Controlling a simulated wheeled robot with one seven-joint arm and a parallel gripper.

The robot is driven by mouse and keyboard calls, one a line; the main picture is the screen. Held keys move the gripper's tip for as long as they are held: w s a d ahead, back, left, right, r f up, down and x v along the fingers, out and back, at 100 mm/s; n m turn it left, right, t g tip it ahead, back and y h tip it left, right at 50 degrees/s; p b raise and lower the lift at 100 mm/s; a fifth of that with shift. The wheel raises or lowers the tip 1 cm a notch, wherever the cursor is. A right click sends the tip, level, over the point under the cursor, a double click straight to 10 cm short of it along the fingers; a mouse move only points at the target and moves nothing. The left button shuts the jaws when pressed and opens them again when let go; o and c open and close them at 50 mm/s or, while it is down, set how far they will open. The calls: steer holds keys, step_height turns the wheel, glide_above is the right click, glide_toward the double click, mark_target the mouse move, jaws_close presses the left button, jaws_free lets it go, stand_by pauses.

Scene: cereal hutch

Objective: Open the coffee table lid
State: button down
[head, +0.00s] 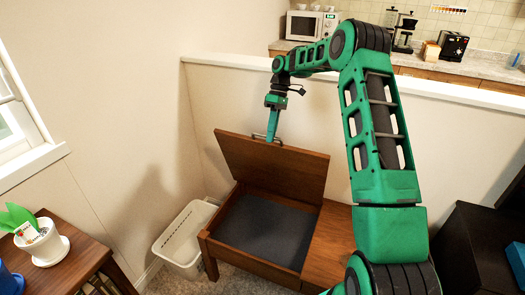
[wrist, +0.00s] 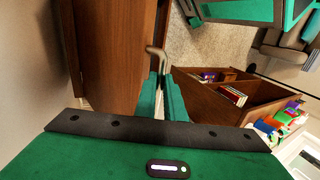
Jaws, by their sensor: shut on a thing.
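The wooden coffee table (head: 330,240) stands against the low wall in the head view. Its lid (head: 270,165) is raised to a steep, near-upright tilt, and the dark compartment (head: 262,228) below it shows open. A metal handle (head: 266,138) sits at the lid's top edge. My gripper (head: 272,135) is at that edge and shut on the handle. In the wrist view, the handle (wrist: 154,60) runs down between my gripper's (wrist: 160,90) green fingers, beside the brown face of the lid (wrist: 112,50). The exact grip on the handle is partly hidden by the fingers.
A white basket (head: 183,240) stands just left of the table. A wooden shelf (head: 75,250) with potted plants is at the lower left. A black cabinet (head: 475,245) is at the right. The low wall (head: 230,90) rises behind the lid, with a kitchen counter beyond it.

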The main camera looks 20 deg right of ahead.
steer(key=shift+w+d+r, duration=0.2)
steer(key=shift+w+d, duration=1.15)
steer(key=shift+w, duration=0.15)
steer(key=c, duration=1.8)
jaws_free()
steer(key=shift+c, duration=0.2)
steer(key=v, duration=1.1)
steer(key=shift+w, duration=0.15)
steer(key=shift+a, duration=0.1)
